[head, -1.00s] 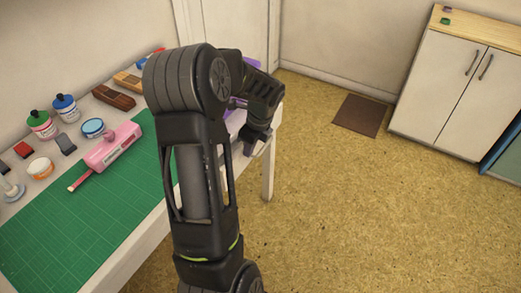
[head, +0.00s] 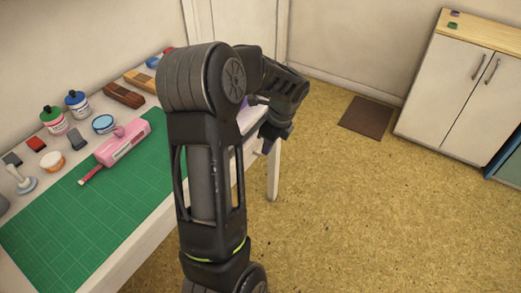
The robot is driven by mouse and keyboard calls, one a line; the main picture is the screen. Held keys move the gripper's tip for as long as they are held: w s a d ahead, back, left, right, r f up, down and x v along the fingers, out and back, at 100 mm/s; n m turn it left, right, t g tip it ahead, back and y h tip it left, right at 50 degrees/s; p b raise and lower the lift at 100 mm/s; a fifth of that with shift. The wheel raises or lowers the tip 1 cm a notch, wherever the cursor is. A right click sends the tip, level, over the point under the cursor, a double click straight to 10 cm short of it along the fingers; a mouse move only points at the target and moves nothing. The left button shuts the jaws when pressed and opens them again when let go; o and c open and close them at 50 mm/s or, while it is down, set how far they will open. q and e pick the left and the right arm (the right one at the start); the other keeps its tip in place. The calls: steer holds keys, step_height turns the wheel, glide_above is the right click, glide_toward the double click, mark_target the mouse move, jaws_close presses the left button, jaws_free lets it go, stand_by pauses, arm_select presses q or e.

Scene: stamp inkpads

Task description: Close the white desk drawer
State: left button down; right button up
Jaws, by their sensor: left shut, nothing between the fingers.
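The white desk (head: 139,251) runs along the left. Its drawer cannot be made out clearly, since my left arm covers much of the desk's front side. My left gripper (head: 268,147) points down by the desk's far right end, close to the front edge and near a far leg (head: 273,180). It is shut with nothing between its fingers. Whether it touches the desk or the drawer cannot be told. My right gripper is not in view.
On the desk lie a green cutting mat (head: 90,225), a pink bottle-like item (head: 123,142), ink bottles (head: 77,104), pads and stamps. A white cabinet (head: 450,95) stands back right, with a brown mat (head: 367,118) nearby. The floor between is clear.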

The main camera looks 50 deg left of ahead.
arm_select(q)
steer(key=v, duration=0.6)
steer(key=shift+r, duration=0.4)
